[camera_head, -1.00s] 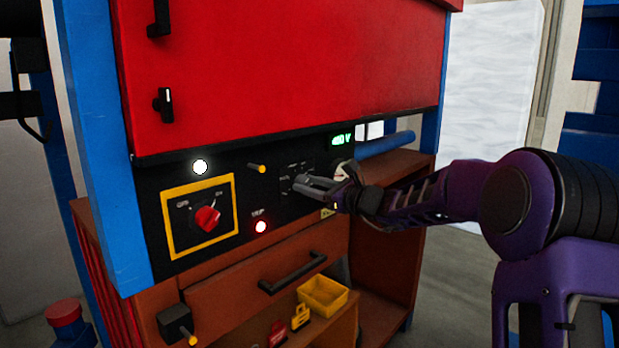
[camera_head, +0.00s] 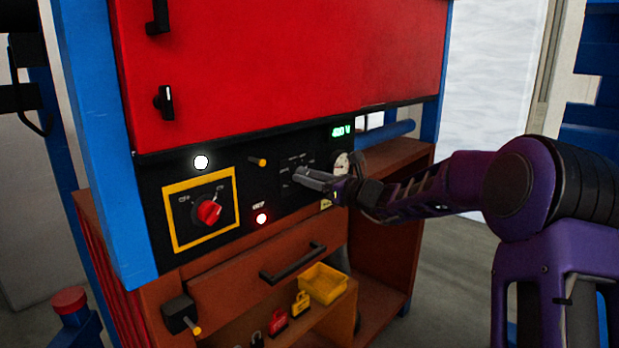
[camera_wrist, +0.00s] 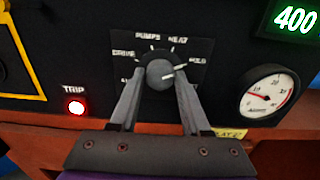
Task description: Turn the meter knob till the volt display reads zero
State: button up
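The meter knob (camera_wrist: 160,73) is a round dark dial in the wrist view. Its white pointer line points right, between the labels HEAT and one that looks like HOLD. My gripper (camera_wrist: 161,78) has one finger on each side of the knob, with narrow gaps seeming to show between fingers and knob. In the head view my gripper (camera_head: 297,176) reaches the panel from the right and mostly covers the knob. The green volt display (camera_wrist: 295,18) reads 400. It also shows lit in the head view (camera_head: 341,132).
A round white gauge (camera_wrist: 266,95) sits right of the knob, close to my gripper. A red trip lamp (camera_wrist: 76,107) is lit at left. A red rotary switch (camera_head: 208,211) on a yellow-framed plate is further left. A drawer handle (camera_head: 293,262) juts out below.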

jog(key=o, duration=0.4)
jog(key=v, duration=1.7)
jog(key=shift+s, duration=0.2)
jog(key=shift+d, duration=0.1)
